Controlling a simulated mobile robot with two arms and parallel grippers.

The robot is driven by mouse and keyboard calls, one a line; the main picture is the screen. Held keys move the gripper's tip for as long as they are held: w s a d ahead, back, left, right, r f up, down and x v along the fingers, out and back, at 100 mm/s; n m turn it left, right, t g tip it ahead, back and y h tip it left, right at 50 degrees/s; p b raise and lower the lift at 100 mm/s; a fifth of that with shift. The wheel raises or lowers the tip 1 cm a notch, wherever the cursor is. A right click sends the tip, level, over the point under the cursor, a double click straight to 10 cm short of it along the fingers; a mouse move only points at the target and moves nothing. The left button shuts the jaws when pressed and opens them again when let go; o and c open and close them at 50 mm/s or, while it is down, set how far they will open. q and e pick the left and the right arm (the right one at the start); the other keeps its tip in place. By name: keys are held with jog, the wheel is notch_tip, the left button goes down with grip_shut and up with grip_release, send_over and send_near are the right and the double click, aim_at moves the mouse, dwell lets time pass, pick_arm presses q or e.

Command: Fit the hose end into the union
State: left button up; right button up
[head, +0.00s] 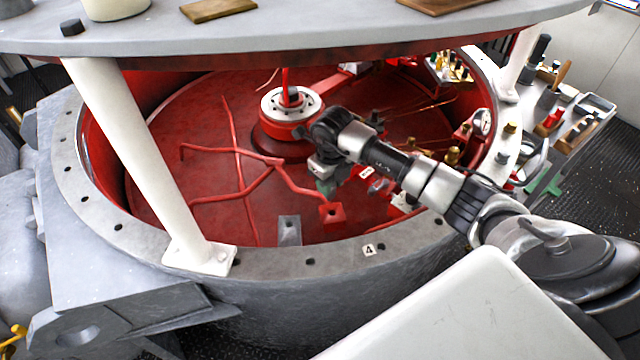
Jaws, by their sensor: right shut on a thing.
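My right gripper (326,186) reaches in from the right over the red well and points down. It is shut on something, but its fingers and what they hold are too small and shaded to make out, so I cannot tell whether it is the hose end. Thin red lines (225,197) run across the red floor left of it. One leads to a red block (332,213) with a dark hole, just below and right of the gripper. I cannot tell for certain which fitting is the union. My left gripper is not in view.
A grey bolted rim (300,262) rings the red well, and white posts (137,160) carry a grey plate (250,35) above it. A round hub (292,104) stands behind the gripper. Brass fittings and a gauge (485,122) crowd the right side. A tool tray (585,125) stands outside.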

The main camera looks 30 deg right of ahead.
jog(key=m, duration=0.1)
jog(key=d+f+m, duration=0.1)
jog(key=shift+w+d+m, duration=0.1)
jog(key=shift+w+m, duration=0.05)
jog(key=shift+m, duration=0.15)
jog(key=shift+f+b, duration=1.85)
jog(key=shift+f, duration=0.65)
jog(key=shift+f+b, duration=1.15)
jog(key=shift+f, duration=0.25)
jog(key=o, duration=1)
notch_tip(320, 180, up, 11)
jog(key=shift+f+b, duration=0.1)
jog(key=shift+b, duration=0.55)
